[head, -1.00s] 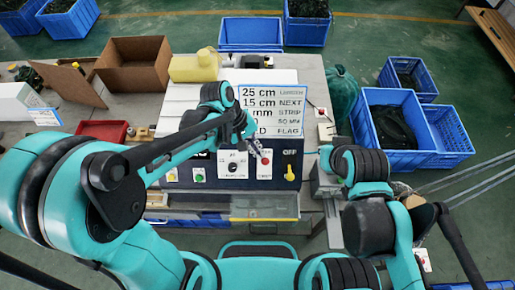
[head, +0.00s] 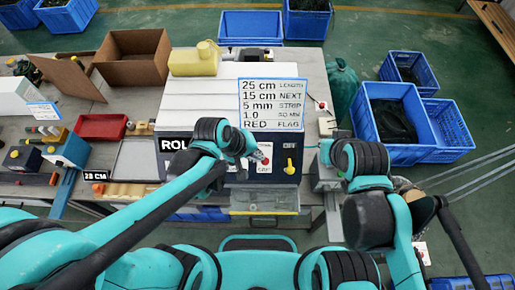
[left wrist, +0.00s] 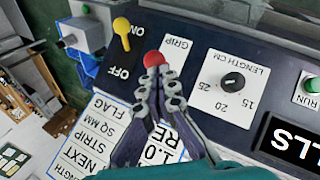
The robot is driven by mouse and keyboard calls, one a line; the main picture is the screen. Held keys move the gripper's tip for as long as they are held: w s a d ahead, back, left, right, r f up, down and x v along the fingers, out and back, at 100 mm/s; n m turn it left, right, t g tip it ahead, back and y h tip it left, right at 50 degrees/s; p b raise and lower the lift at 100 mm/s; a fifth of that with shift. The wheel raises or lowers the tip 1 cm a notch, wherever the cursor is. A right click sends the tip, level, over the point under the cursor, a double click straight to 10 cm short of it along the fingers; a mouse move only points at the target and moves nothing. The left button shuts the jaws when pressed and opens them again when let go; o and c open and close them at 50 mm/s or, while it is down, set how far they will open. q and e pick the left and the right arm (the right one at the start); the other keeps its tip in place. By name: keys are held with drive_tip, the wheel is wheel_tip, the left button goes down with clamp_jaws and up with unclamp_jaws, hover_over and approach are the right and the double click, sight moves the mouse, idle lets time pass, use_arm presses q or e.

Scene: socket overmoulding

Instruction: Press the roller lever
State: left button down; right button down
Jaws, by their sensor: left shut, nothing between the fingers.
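A red ball-shaped knob (head: 266,161) sits on the front panel of the machine; in the left wrist view the red knob (left wrist: 153,59) is beside a "GRIP" label. I take it as the roller lever's end; its stem is hidden. My left gripper (left wrist: 161,72) is shut and empty, its fingertips right at the knob and overlapping its lower edge in that view. I cannot tell whether they touch it. In the head view the left gripper (head: 254,153) is just left of the knob, partly hidden by its wrist.
A yellow ON/OFF switch (left wrist: 121,26), a black length dial (left wrist: 233,80) and a green RUN button (left wrist: 311,85) flank the knob. A white instruction board (head: 272,104) stands behind it.

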use_arm(q)
drive_tip(key=s+f+t+b, duration=0.1)
drive_tip(key=s+t, duration=0.1)
drive_tip(key=s+f+m+t+b, duration=0.1)
drive_tip(key=s+f+t+b, duration=0.1)
idle(0.3)
drive_tip(key=shift+w, duration=0.2)
drive_tip(key=shift+w, duration=0.65)
